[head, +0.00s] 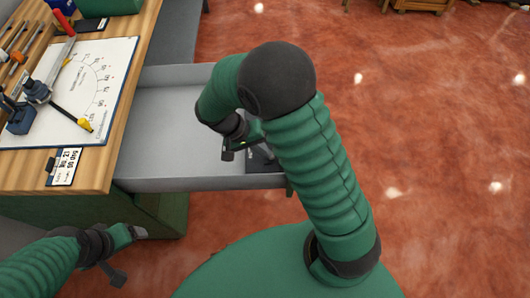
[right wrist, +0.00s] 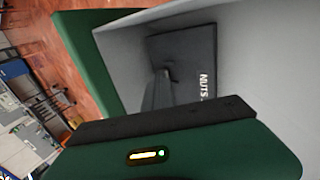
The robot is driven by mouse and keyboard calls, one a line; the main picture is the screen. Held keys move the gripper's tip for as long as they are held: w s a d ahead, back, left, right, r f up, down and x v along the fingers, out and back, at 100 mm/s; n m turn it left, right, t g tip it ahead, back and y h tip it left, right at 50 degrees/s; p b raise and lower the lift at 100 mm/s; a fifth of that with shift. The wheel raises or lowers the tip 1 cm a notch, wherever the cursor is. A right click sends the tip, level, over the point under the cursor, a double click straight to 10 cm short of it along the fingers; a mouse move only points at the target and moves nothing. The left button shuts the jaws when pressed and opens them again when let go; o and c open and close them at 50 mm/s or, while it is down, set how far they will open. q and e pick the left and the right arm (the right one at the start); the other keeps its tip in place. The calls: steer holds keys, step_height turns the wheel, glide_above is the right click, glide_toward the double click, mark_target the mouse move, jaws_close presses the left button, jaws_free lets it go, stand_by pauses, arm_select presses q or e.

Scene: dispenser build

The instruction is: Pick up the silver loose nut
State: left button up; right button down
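I cannot make out the silver loose nut in either view. A dark pad marked NUTS lies in the corner of the open grey drawer (head: 165,125); the pad (right wrist: 190,60) shows clearly in the right wrist view. It shows partly in the head view (head: 262,162), beside my right gripper (head: 238,150). That gripper points down into the drawer at its right end. A dark finger shape crosses the pad's edge in the right wrist view; the grip itself is hidden. My left gripper (head: 129,255) is at lower left, outside the drawer, its fingers apart and empty.
The wooden workbench (head: 125,65) is at left. On it are a white printed dial sheet (head: 100,75), a blue-based tool (head: 20,118), and a red-handled tool (head: 58,20). A label card (head: 65,167) is at the bench edge. The red floor (head: 430,120) at right is clear.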

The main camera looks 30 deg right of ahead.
step_height(320, 180, up, 8)
steer(key=p, duration=0.1)
steer(key=c, duration=2.1)
jaws_free()
steer(key=shift+w, duration=0.1)
steer(key=o, duration=1.7)
steer(key=shift+c, duration=0.2)
steer(key=p+v, duration=0.2)
steer(key=v, duration=1.4)
steer(key=shift+w+r+p, duration=0.15)
steer(key=shift+r+p, duration=0.1)
steer(key=shift+p, duration=0.15)
